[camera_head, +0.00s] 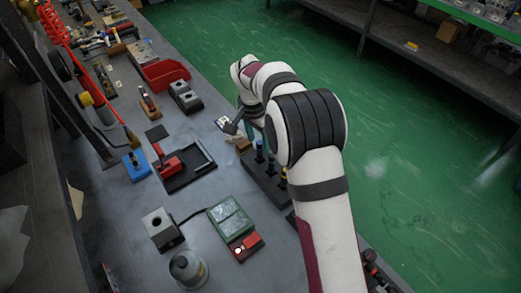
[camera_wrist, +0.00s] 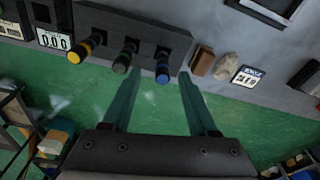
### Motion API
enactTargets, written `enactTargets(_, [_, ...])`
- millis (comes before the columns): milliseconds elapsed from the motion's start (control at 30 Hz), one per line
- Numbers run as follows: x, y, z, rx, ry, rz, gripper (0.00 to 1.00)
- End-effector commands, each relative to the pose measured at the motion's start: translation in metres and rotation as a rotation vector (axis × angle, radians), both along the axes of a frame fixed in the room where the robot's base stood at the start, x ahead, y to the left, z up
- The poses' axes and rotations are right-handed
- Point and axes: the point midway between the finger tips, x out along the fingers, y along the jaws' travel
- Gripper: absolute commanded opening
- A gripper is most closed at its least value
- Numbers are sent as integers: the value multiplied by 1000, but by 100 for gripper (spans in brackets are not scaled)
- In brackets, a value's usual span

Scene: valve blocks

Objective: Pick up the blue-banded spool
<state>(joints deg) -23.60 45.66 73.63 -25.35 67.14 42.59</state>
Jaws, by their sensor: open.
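The blue-banded spool (camera_wrist: 162,68) stands at one end of a dark rack (camera_wrist: 146,25) in the wrist view. A dark spool (camera_wrist: 123,60) and a yellow-banded spool (camera_wrist: 86,46) stand in the same rack to its left. My gripper (camera_wrist: 159,82) is open and empty, its two teal fingers apart. The blue-banded spool appears between the fingertips in that view, nearer the right one; I cannot tell the depth gap. In the head view the rack (camera_head: 262,184) stands near the bench's right edge, with the blue-banded spool (camera_head: 259,152) at its far end, close to my gripper (camera_head: 246,125).
A brown block (camera_wrist: 202,61), a beige piece (camera_wrist: 227,66) and a numbered tag (camera_wrist: 247,76) lie right of the rack. A green-lidded box (camera_head: 230,218), a grey block (camera_head: 160,228) and a black tray (camera_head: 186,168) stand on the bench. Green floor lies beyond its edge.

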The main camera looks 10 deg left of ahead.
Motion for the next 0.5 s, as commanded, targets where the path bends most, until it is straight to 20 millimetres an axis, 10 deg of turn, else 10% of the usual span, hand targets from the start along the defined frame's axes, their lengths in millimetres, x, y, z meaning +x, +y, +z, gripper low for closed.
enactTargets(500, [13, -4, -69, 2, -1, -1, 60])
